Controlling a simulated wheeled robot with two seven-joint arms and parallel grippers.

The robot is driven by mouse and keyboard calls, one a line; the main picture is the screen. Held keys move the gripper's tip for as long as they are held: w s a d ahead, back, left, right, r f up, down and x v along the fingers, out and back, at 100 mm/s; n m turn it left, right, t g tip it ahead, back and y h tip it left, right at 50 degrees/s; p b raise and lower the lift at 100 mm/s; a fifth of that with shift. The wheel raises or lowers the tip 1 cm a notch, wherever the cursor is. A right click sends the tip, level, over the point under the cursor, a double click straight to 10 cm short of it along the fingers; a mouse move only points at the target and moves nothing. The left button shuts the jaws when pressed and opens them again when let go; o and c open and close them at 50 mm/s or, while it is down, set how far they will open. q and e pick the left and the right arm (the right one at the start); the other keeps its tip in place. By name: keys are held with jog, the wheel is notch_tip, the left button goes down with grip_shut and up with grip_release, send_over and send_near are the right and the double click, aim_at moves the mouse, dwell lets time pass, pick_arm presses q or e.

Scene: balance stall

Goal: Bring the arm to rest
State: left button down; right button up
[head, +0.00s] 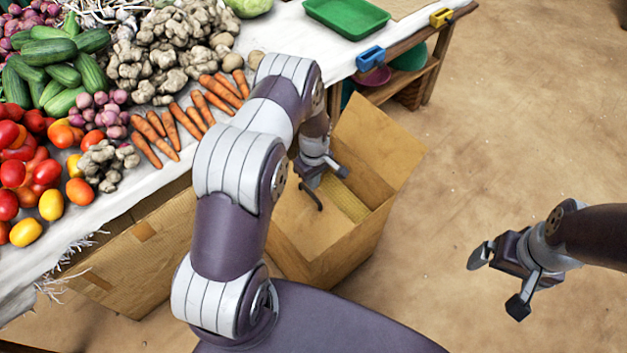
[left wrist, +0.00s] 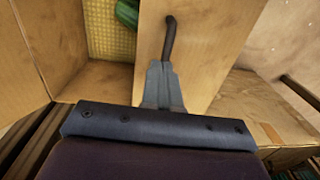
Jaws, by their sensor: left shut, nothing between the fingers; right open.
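My left arm reaches forward from the bottom of the head view, over the stall's front edge. My left gripper (head: 330,188) is at its far end, over the open cardboard box (head: 345,252). In the left wrist view its fingers (left wrist: 168,50) are together, with nothing between them, in front of the box's cardboard. My right gripper (head: 498,281) is open and empty above the bare floor at the right, clear of the box.
A yellow textured piece (head: 345,200) lies in the box; beside it a green thing (left wrist: 127,12) shows in the left wrist view. The stall table (head: 300,32) holds vegetables, carrots (head: 187,118) and a green tray (head: 346,14). The floor at the right is clear.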

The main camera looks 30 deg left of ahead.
pick_arm(q)
notch_tip(320, 180, up, 13)
jog(key=w+d+p, duration=0.1)
jog(key=w+p, duration=0.1)
jog(key=shift+w+f, duration=0.2)
jog(key=shift+w, duration=0.05)
pick_arm(e)
jog(key=r, duration=0.2)
jog(key=d+r, duration=0.1)
jog(key=shift+w, duration=0.35)
